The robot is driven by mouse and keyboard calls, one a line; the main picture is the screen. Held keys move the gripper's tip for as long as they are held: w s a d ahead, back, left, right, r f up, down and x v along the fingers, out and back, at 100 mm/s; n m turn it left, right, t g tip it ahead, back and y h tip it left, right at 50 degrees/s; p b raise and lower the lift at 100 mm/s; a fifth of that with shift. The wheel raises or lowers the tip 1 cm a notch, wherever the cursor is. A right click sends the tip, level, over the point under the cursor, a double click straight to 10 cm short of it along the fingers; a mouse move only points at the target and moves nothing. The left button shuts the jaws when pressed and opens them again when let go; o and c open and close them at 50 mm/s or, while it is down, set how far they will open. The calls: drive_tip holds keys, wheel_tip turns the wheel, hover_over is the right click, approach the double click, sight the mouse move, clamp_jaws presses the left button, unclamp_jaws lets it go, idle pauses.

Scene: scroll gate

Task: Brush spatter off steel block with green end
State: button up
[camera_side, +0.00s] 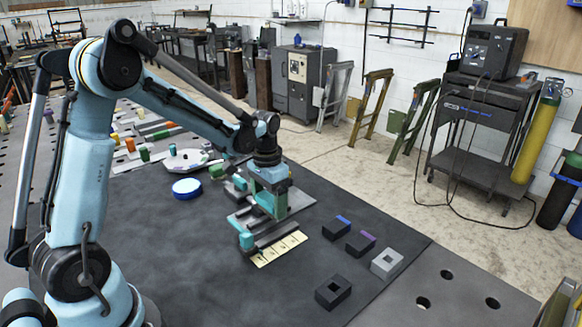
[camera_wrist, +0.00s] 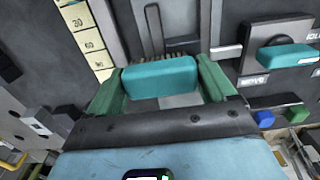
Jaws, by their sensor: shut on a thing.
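My gripper (camera_wrist: 160,85) has green fingers closed around the sides of a teal block-shaped handle (camera_wrist: 160,75). A row of brown bristle-like tips shows along its far edge, so it looks like a brush. In the side view my gripper (camera_side: 272,205) is low over the grey rail fixture (camera_side: 243,221). Whether the bristles touch anything is hidden. I cannot make out a steel block with a green end in either view. Two dark blocks, one with a blue end (camera_side: 337,227) and one with a purple end (camera_side: 360,243), lie right of the fixture.
A cream numbered scale (camera_side: 279,250) lies along the fixture's front. A light grey block (camera_side: 387,262) and a black hollow block (camera_side: 333,292) lie to the right. A teal knob (camera_wrist: 282,55) marked MOVE and IDLE is beside my gripper. The front-left mat is clear.

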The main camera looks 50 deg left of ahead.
drive_tip(key=shift+r, duration=4.05)
